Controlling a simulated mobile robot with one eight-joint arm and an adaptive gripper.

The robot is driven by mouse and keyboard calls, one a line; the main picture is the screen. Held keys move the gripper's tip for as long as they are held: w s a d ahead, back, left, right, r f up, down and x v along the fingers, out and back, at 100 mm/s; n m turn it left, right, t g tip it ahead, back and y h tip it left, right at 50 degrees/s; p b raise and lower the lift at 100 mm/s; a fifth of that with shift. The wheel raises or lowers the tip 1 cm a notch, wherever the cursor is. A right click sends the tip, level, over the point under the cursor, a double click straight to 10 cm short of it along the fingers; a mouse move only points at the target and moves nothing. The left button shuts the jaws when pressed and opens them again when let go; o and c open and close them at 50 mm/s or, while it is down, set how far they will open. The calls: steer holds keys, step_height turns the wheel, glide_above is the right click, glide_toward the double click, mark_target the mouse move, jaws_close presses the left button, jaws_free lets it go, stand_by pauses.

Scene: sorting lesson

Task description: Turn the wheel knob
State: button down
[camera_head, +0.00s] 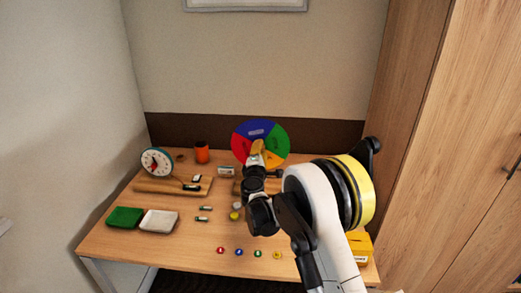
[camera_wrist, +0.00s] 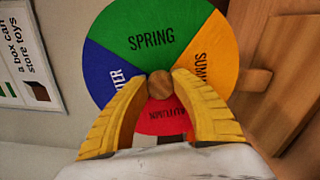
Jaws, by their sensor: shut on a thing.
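The season wheel (camera_head: 275,139) stands upright at the back of the table, with blue, green, yellow and red sectors. In the wrist view the wheel (camera_wrist: 150,38) shows SPRING in green at the top, SUMMER in yellow at right, AUTUMN in red at the bottom and a partly hidden blue WINTER sector at left. The round wooden knob (camera_wrist: 160,85) is at its centre. My gripper (camera_wrist: 160,82) has its two yellow fingers on either side of the knob, shut on it. In the head view my arm covers the wheel's lower part.
A dial scale (camera_head: 157,162) on a wooden board is at the left, with an orange cup (camera_head: 201,152) behind. A green tray (camera_head: 124,217) and a white tray (camera_head: 159,221) lie front left. Several small coloured tokens lie near the front edge. A yellow box (camera_head: 359,245) is at right.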

steer(key=shift+m, duration=1.3)
steer(key=c, duration=1)
jaws_free()
steer(key=s, duration=1.2)
steer(key=shift+a, duration=0.2)
